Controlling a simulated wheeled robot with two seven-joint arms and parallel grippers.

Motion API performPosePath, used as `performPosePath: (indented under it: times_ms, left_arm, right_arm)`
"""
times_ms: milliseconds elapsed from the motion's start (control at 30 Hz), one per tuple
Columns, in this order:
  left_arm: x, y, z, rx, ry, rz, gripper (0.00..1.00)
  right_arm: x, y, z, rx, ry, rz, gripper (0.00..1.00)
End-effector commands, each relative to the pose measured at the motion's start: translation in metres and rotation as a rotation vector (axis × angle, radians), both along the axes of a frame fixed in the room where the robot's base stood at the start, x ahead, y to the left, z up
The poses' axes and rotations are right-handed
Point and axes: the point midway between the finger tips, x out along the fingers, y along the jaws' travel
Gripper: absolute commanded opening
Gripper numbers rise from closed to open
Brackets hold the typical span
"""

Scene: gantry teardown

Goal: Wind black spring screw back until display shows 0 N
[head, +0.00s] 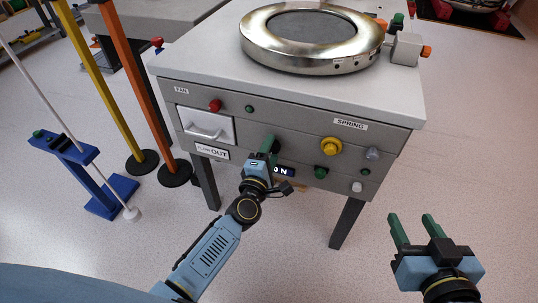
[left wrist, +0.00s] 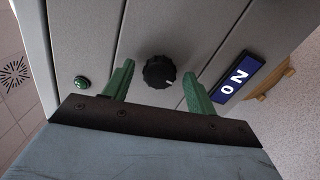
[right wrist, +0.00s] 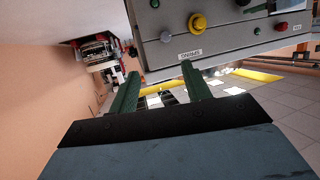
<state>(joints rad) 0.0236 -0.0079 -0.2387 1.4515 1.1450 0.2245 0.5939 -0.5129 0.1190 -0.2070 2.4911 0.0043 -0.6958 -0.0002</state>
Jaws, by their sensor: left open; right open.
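The black spring screw (left wrist: 159,71) is a ridged knob on the grey front panel, seen in the left wrist view. My left gripper (head: 269,147) is open at the panel, its green fingers on either side of the screw with gaps to both. In the head view this gripper hides the screw. The blue display (left wrist: 238,77) beside the screw reads 0 N in white. It also shows, partly covered, in the head view (head: 284,171). My right gripper (head: 411,217) is open and empty, away from the cabinet at the lower right.
The grey cabinet (head: 290,104) carries a yellow knob (head: 331,146) under a SPRING label (head: 350,124), plus red and green buttons. A metal ring (head: 270,52) lies on top. Yellow (head: 108,85) and orange (head: 137,85) posts stand left. Floor around my right gripper is clear.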

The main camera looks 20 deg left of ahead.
Motion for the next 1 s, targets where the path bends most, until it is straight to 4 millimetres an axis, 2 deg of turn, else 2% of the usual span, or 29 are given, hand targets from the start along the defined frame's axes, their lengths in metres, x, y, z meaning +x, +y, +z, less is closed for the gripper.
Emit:
performPosePath:
  times_ms: [133, 267, 500, 700, 833, 1000]
  left_arm:
    - [-0.007, 0.001, 0.001, 0.001, 0.000, 0.001, 0.57]
    - [-0.023, 0.002, 0.001, 0.002, 0.001, 0.000, 0.57]
    - [-0.071, 0.003, 0.001, 0.002, 0.003, 0.000, 0.57]
    - [-0.110, 0.004, 0.001, 0.001, 0.003, -0.001, 0.57]
    - [-0.126, 0.004, 0.001, 0.001, 0.001, 0.000, 0.57]
    - [-0.134, 0.005, 0.000, 0.000, 0.001, -0.001, 0.57]
  right_arm:
    - [-0.001, -0.002, -0.002, -0.007, 0.023, -0.003, 0.48]
    - [-0.009, -0.008, -0.017, -0.035, 0.126, -0.014, 0.48]
    - [-0.036, -0.023, -0.051, -0.100, 0.374, -0.034, 0.48]
    - [-0.060, -0.034, -0.071, -0.143, 0.549, -0.048, 0.48]
    - [-0.071, -0.038, -0.078, -0.158, 0.615, -0.054, 0.48]
    - [-0.077, -0.041, -0.082, -0.167, 0.652, -0.057, 0.48]
